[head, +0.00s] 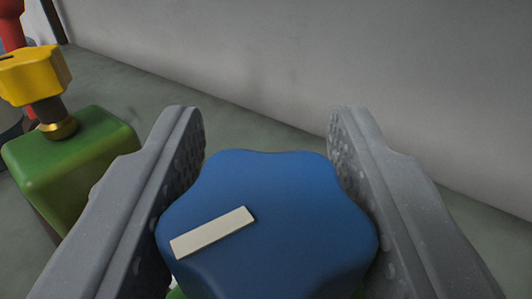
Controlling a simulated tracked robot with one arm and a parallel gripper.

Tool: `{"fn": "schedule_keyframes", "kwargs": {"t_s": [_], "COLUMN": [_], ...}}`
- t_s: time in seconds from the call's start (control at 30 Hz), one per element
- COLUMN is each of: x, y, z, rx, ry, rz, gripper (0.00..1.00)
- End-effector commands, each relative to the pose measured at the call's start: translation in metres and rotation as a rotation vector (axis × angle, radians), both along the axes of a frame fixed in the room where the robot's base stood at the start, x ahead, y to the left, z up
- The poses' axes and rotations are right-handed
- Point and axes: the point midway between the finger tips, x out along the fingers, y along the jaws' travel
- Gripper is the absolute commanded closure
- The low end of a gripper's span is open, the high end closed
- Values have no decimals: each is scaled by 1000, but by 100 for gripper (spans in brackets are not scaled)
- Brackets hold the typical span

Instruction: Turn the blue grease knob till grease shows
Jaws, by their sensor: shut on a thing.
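The blue grease knob (290,215) fills the lower middle of the head view, a lobed knob seen from above. A cream bar mark (212,233) on its top slants up to the right. My gripper (265,125) is shut on the knob, with one grey finger along its left side and one along its right. A bit of green shows below the knob's lower left edge. The knob hides most of what lies under it. I see no grease in this view.
A green block (72,165) stands at the left, with a yellow knob (35,73) on a brass fitting (58,127). A red part (11,32) stands behind it. A pale grey wall (300,65) runs behind, with bare grey-green floor in front.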

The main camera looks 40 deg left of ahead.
Motion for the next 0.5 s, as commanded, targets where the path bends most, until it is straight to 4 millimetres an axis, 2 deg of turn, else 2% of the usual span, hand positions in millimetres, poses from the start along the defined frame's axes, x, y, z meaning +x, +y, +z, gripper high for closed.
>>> {"fn": "schedule_keyframes", "kwargs": {"t_s": [0.5], "x": [-1], "y": [0], "z": [2], "rx": [1], "ry": [1], "rz": [146], "gripper": [85]}}
